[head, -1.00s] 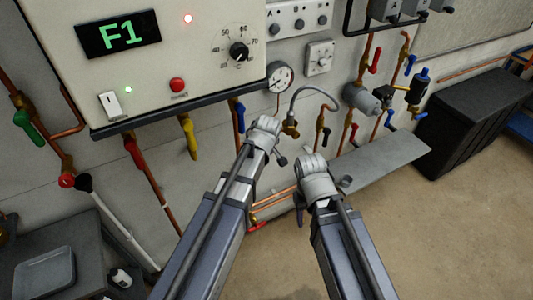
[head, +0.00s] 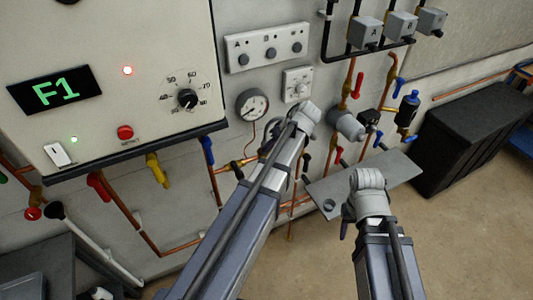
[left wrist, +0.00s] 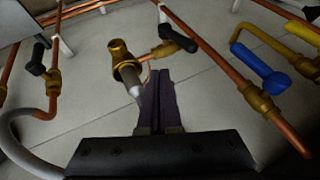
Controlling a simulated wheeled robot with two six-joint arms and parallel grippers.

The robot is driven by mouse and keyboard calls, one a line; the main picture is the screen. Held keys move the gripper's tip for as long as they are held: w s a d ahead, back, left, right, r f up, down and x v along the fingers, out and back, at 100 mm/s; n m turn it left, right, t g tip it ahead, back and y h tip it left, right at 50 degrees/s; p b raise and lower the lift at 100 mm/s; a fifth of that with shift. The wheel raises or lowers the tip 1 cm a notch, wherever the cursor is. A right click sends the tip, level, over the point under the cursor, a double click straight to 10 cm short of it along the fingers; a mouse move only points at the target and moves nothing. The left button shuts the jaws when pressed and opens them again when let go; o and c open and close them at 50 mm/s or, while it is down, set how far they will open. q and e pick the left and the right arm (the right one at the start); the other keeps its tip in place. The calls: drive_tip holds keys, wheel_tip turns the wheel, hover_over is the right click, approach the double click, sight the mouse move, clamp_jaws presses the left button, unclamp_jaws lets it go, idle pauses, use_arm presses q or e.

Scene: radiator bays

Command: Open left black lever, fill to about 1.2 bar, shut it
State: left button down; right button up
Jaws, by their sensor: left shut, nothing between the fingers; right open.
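The left black lever (head: 236,170) sits on a brass valve left of my left arm in the head view. I take it for the black lever (left wrist: 180,38) right of the fingertips in the left wrist view. My left gripper (left wrist: 157,85) is shut and empty, apart from that lever; my arm hides its fingers in the head view. The pressure gauge (head: 252,105) hangs above the valve, its reading too small to tell. Another black lever (left wrist: 38,60) shows at the left wrist view's left. My right gripper (head: 347,222) is open, low and away from the pipes.
A brass fitting with a grey nozzle (left wrist: 122,65) is close beside the left fingertips. A blue lever (head: 207,150) and yellow lever (head: 157,170) hang left of the valve. A grey shelf (head: 400,172) juts out near my right gripper.

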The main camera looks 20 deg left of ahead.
use_arm(q)
drive_tip(key=shift+s+a+r, duration=0.1)
drive_tip(key=b, duration=0.9)
approach(237, 170)
wheel_tip(237, 170, down, 5)
drive_tip(key=w+a, duration=0.2)
drive_tip(key=w, duration=0.1)
drive_tip(key=shift+s+a, duration=0.3)
drive_tip(key=shift+a, duration=0.3)
drive_tip(key=shift+w, duration=0.1)
